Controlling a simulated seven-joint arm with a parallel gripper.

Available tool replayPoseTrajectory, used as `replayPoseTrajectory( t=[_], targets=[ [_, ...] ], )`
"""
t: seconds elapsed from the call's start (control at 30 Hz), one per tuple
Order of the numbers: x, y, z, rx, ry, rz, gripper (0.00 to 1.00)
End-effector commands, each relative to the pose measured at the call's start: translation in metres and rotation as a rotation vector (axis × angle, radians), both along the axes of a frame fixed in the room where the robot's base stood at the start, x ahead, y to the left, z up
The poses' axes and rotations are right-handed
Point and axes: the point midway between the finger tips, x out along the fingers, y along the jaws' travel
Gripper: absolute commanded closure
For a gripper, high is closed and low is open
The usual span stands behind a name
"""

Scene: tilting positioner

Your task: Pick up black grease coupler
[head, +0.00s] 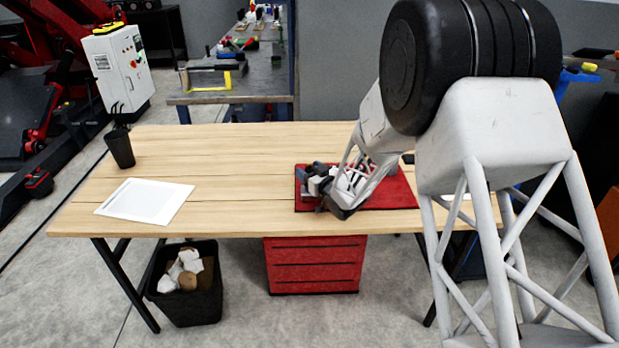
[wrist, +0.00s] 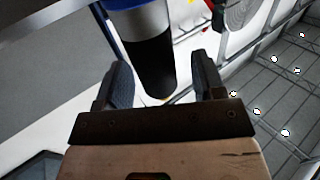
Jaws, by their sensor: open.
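My gripper (head: 310,182) hangs low over the left part of the red mat (head: 390,197) on the workbench, with its fingers towards the left. The wrist view also shows my gripper (wrist: 162,80), its two dark ribbed fingers wide apart. An upright-looking cylinder (wrist: 152,62), black below, silver in the middle and blue on top, shows between and beyond the fingers. I cannot tell its distance or whether it is the task's part. I cannot make out the black grease coupler for certain in either view. My arm hides much of the mat.
A small dark thing (head: 408,158) shows at the mat's back edge, partly behind my arm. A white sheet or tray (head: 146,200) and a black cup (head: 119,148) are on the table's left. The wood (head: 240,170) between is clear. A bin (head: 185,290) stands below.

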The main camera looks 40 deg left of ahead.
Motion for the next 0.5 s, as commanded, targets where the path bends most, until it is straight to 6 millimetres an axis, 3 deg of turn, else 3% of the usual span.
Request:
replayPoseTrajectory(
  t=[0.23, 0.5],
  targets=[
    [0.0001, -0.0001, 0.0000, 0.000, 0.000, 0.000, 0.37],
    [0.0001, -0.0001, 0.0000, 0.000, 0.000, 0.000, 0.78]
  ],
)
